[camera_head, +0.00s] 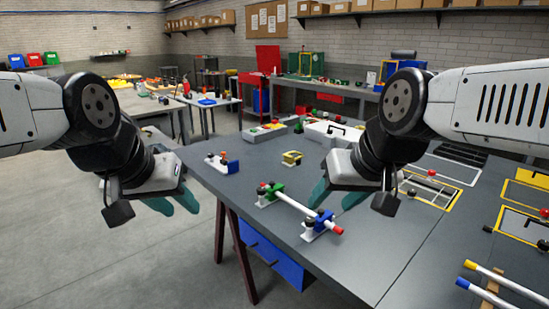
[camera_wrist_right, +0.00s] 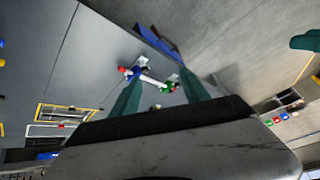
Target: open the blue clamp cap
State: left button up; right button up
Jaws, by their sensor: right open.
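The blue clamp (camera_head: 323,217) stands near the table's front edge on a white base, around or against a white rod (camera_head: 296,206) with a red end. Its cap is too small to tell open from shut. A green clamp (camera_head: 270,192) holds the rod's other end. In the right wrist view, the blue clamp (camera_wrist_right: 136,71) and green clamp (camera_wrist_right: 170,87) show beyond the fingers. My right gripper (camera_head: 337,198) is open and empty, above the table near the blue clamp. My left gripper (camera_head: 173,205) is open and empty, left of the table edge.
The grey table (camera_head: 240,190) also bears a small white, blue and orange fixture (camera_head: 222,163) and a yellow block (camera_head: 292,158). The table front between is clear.

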aim_at(322, 215)
jog(key=i+j+z, duration=0.15)
jog(key=i+z, duration=0.25)
jog(key=i+j+z, duration=0.15)
jog(key=z, duration=0.2)
jog(key=i+j+z, duration=0.2)
jog(key=j+z, duration=0.2)
